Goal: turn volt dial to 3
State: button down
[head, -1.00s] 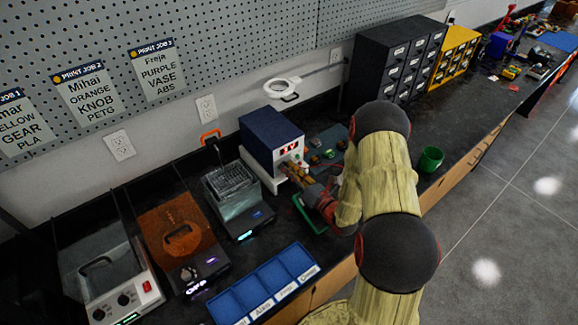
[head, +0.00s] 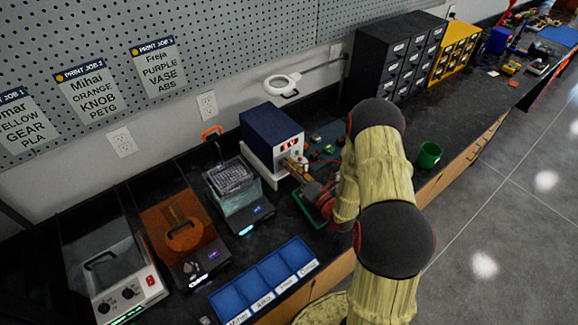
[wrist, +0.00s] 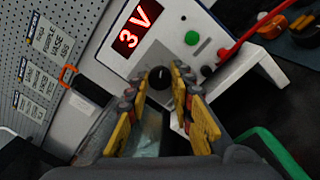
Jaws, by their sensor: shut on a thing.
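The power supply (head: 262,135) is a blue box with a white front in a white stand on the bench. Its red display (wrist: 133,27) reads "3 V" in the wrist view; in the head view the digits are too small to read surely. The black volt dial (wrist: 160,79) sits on the front panel below the display. My gripper (wrist: 160,73) has its yellow fingers on either side of the dial and is shut on it. In the head view my gripper (head: 293,166) is at the supply's front, and the dial is hidden.
A green button (wrist: 192,37) and a red lead (wrist: 240,45) are beside the dial. A green-rimmed tray (head: 308,212) lies below my gripper. A green cup (head: 429,155) stands right of my arm.

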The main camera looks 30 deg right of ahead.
jog(key=c, duration=1.6)
grip_release()
jog(key=shift+o, duration=0.2)
jog(key=shift+s, duration=0.1)
jog(key=v, duration=1.2)
jog(key=shift+r, duration=0.1)
